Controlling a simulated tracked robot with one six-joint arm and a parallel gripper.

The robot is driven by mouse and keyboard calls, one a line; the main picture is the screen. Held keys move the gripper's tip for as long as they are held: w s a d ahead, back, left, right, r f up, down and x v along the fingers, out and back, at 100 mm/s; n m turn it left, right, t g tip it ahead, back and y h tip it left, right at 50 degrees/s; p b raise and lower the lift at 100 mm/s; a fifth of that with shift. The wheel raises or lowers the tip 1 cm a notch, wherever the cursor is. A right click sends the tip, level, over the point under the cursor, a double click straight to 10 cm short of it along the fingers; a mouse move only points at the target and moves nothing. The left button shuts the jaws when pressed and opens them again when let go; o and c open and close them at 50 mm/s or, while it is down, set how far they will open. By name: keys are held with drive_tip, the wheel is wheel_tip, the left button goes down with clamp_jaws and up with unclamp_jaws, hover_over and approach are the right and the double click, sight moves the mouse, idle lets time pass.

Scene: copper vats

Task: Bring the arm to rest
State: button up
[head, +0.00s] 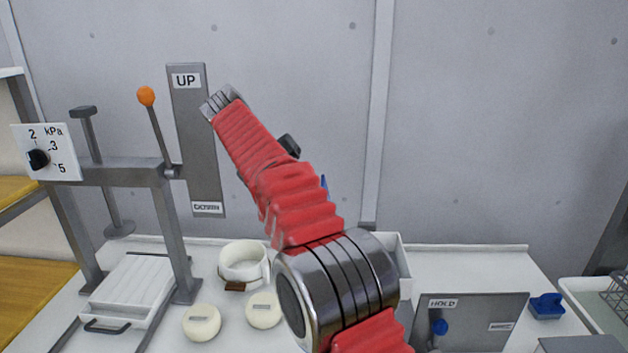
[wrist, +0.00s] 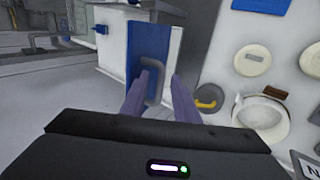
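My arm, in a red ribbed sleeve with metal joints, rises from the bottom of the head view up and to the left. It ends in sight at a grey metal joint near the UP panel. My gripper is mostly hidden behind the arm there. In the wrist view my gripper (wrist: 160,82) has its two purple-grey fingers apart. A grey bar handle (wrist: 154,78) on a blue panel (wrist: 146,42) shows between the fingers. I cannot tell how far it is beyond the fingertips; nothing is seen held.
A lever with an orange knob (head: 146,96) and an UP panel (head: 194,140) stand left of my arm. A dial (head: 38,158) is far left. Two round cream lids (head: 201,322) and a white pot (head: 243,264) sit on the bench. A HOLD panel (head: 478,320) stands right.

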drive_tip(key=w+r+t, duration=0.1)
drive_tip(key=r, duration=0.1)
drive_tip(key=d+r+t+y, duration=0.1)
drive_tip(key=r+t, duration=0.1)
drive_tip(key=w+r+n+t, duration=0.1)
drive_tip(key=r, duration=0.1)
drive_tip(key=shift+w+d+r, duration=0.2)
drive_tip(key=shift+w+r, duration=0.1)
drive_tip(key=shift+w, duration=0.05)
drive_tip(key=s+d+f+y, duration=0.1)
drive_tip(key=s+d+y, duration=0.2)
drive_tip(key=s+d, duration=0.85)
drive_tip(key=s+d+f+y, duration=0.1)
drive_tip(key=s+d+f, duration=0.1)
drive_tip(key=s+f, duration=0.3)
drive_tip(key=s+d+f+t+y, duration=0.1)
drive_tip(key=s+d+f, duration=0.2)
drive_tip(key=s+f, duration=0.3)
drive_tip(key=s+d+f+m+y, duration=0.1)
drive_tip(key=s+d+f, duration=0.2)
drive_tip(key=s, duration=0.8)
wheel_tip(320, 180, down, 2)
drive_tip(key=shift+s+f, duration=0.15)
drive_tip(key=shift+f, duration=0.05)
drive_tip(key=shift+d, duration=0.1)
idle(0.4)
